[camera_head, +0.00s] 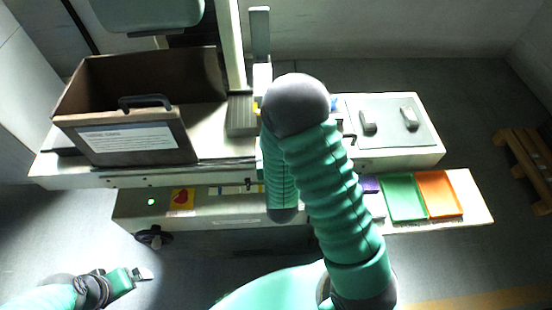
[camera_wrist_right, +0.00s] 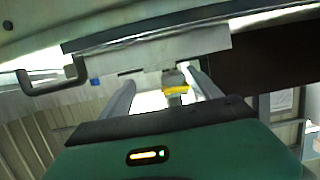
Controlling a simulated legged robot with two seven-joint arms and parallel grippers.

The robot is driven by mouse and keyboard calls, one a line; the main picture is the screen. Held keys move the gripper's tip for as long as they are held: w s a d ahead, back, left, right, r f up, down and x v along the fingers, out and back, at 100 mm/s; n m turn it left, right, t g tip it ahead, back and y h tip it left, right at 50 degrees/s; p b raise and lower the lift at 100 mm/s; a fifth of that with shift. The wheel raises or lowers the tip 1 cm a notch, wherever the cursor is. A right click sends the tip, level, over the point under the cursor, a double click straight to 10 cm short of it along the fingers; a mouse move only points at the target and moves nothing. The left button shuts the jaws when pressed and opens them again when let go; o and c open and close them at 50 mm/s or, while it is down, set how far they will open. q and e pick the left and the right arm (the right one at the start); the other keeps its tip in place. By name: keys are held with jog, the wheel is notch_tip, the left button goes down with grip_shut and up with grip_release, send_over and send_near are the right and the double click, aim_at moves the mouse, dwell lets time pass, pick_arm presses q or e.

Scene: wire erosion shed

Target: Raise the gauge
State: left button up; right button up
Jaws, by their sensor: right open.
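A small grey piece with a yellow band (camera_wrist_right: 175,84) shows between the fingers of my right gripper (camera_wrist_right: 161,80) in the right wrist view. It may be the gauge, but I cannot tell for sure. The fingers stand apart on both sides of it, with gaps. In the head view my right arm hides the right gripper and most of this spot; a sliver of yellow shows beside a grey block (camera_head: 242,115) at the foot of an upright grey post (camera_head: 260,35). My left gripper (camera_head: 142,274) is low at the left, above the floor and away from the bench.
An open brown box (camera_head: 140,137) with a handle and label stands on the left of the machine bed. A grey mat (camera_head: 398,137) with two small grey pieces lies at right. Green (camera_head: 404,197) and orange trays (camera_head: 440,194) sit on the front shelf. A wooden pallet (camera_head: 527,165) is far right.

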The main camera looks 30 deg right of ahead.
pick_arm(q)
notch_tip(320, 180, up, 7)
jog(key=a+p, duration=0.1)
jog(key=p, duration=0.5)
jog(key=shift+a, duration=0.35)
pick_arm(e)
jog(key=s+a, duration=0.5)
jog(key=shift+s+r, duration=0.2)
jog(key=shift+s, duration=0.05)
pick_arm(q)
jog(key=shift+d, duration=0.1)
